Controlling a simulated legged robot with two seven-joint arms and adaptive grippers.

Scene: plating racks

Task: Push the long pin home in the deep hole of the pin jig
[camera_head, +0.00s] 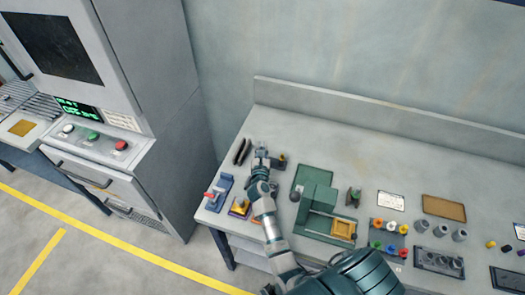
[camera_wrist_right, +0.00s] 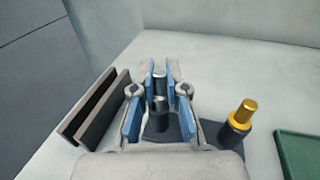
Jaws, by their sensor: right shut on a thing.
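My right gripper (camera_head: 262,154) is over the left part of the bench. In the right wrist view its blue-padded fingers (camera_wrist_right: 160,82) are shut on a grey metal pin (camera_wrist_right: 160,90), which stands upright between them. Below the pin is a dark round boss on the dark base of the pin jig (camera_wrist_right: 185,127). The fingers hide much of the pin and boss, so I cannot tell how deep the pin sits. A gold-topped pin (camera_wrist_right: 245,110) stands upright to the right, in a collar with a yellow ring; it also shows in the head view (camera_head: 282,158). My left gripper is out of view.
A dark slotted rack (camera_wrist_right: 95,108) stands close on the left. A green fixture (camera_head: 318,190) lies to the right. A blue fixture with a red part (camera_head: 218,190) and a yellow-and-purple one (camera_head: 239,207) sit near the front edge. The bench behind is clear.

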